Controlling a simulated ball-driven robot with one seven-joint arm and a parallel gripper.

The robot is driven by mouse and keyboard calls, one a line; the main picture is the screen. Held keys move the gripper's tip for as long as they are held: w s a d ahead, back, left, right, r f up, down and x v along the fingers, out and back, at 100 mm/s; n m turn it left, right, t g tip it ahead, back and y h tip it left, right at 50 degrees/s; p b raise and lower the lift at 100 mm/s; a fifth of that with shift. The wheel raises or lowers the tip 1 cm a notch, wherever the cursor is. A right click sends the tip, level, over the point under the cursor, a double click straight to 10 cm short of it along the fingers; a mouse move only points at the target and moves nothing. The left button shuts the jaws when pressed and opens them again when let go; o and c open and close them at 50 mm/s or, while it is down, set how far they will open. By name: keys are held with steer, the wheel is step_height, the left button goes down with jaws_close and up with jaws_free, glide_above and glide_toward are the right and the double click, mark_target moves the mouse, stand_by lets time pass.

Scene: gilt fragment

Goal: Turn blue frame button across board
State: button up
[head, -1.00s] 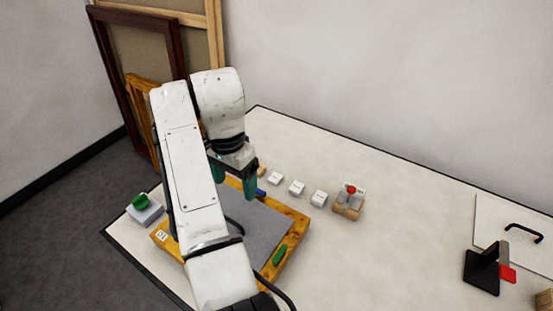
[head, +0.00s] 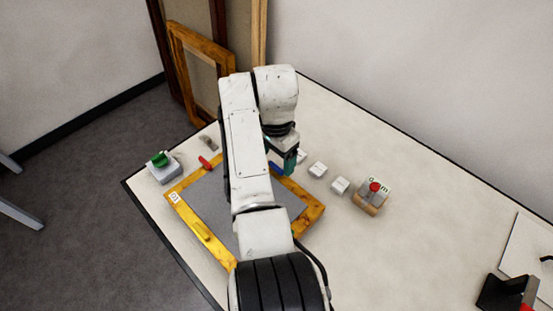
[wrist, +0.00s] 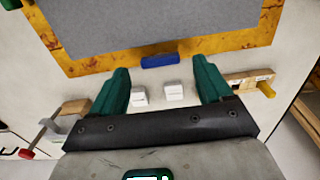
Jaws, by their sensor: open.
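The blue frame button (head: 276,168) sits at the far rail of the gilt frame (head: 315,212), partly behind my gripper in the head view. In the wrist view the blue button (wrist: 160,61) lies lengthwise along the gold rail (wrist: 225,42), at its outer edge. A grey board (wrist: 140,20) fills the frame. My gripper (wrist: 161,68) is open, its two teal fingers apart with the blue button between and just beyond their tips in the picture. Nothing is held. Whether the fingers touch the rail cannot be told. My gripper also shows in the head view (head: 282,152).
White blocks (head: 317,170) and a wooden block with a red knob (head: 370,196) stand beyond the frame.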

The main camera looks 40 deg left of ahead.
steer(key=shift+f, duration=1.2)
steer(key=shift+c, duration=0.3)
steer(key=c, duration=1)
